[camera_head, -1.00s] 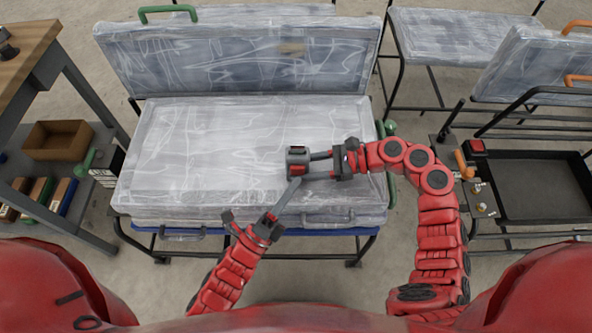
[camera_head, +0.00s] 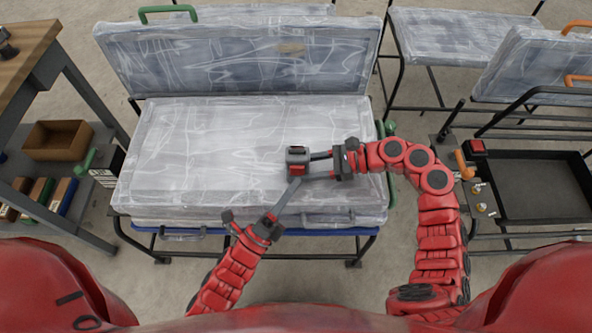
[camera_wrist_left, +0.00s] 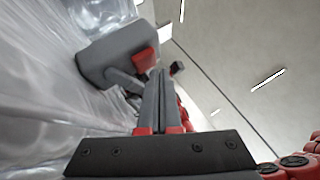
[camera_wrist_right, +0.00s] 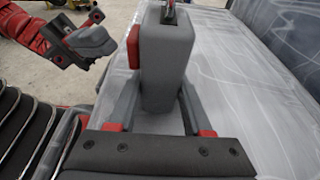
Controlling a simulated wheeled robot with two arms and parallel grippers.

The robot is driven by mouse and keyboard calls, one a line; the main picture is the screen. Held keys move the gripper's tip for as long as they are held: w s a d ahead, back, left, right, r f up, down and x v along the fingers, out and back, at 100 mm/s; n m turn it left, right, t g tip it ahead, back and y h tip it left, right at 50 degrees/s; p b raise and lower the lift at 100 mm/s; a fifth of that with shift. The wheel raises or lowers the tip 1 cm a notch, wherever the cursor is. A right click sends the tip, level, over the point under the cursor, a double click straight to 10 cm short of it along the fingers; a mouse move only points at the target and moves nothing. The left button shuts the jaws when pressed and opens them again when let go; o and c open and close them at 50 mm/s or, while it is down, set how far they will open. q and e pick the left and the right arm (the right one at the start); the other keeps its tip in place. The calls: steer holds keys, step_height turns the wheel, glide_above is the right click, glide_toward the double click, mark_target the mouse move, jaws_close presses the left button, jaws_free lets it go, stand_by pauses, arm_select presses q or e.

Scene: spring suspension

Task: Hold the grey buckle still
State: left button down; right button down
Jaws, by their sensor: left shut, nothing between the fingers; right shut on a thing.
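The grey buckle (camera_head: 297,163), a blocky piece with a red button on its side, is at the front right of the wrapped seat cushion. My right gripper (camera_head: 312,163) is shut on it from the right; the right wrist view shows the buckle (camera_wrist_right: 168,65) upright between the two fingers. My left gripper (camera_head: 298,183) is shut and empty, its tips just in front of the buckle. In the left wrist view the buckle (camera_wrist_left: 112,52) is beside the closed fingers (camera_wrist_left: 160,80). Whether the left tips touch it I cannot tell.
The plastic-wrapped seat cushion (camera_head: 190,150) lies under both grippers, with its wrapped backrest (camera_head: 230,60) behind. A wooden workbench with bins (camera_head: 58,140) is at the left. A black tray (camera_head: 540,190) is at the right. The cushion's left half is clear.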

arm_select(q)
steer(key=shift+w, duration=0.1)
stand_by(0.4)
steer(key=shift+w, duration=0.6)
stand_by(0.4)
steer(key=shift+s, duration=0.7)
steer(key=s, duration=0.6)
stand_by(2.4)
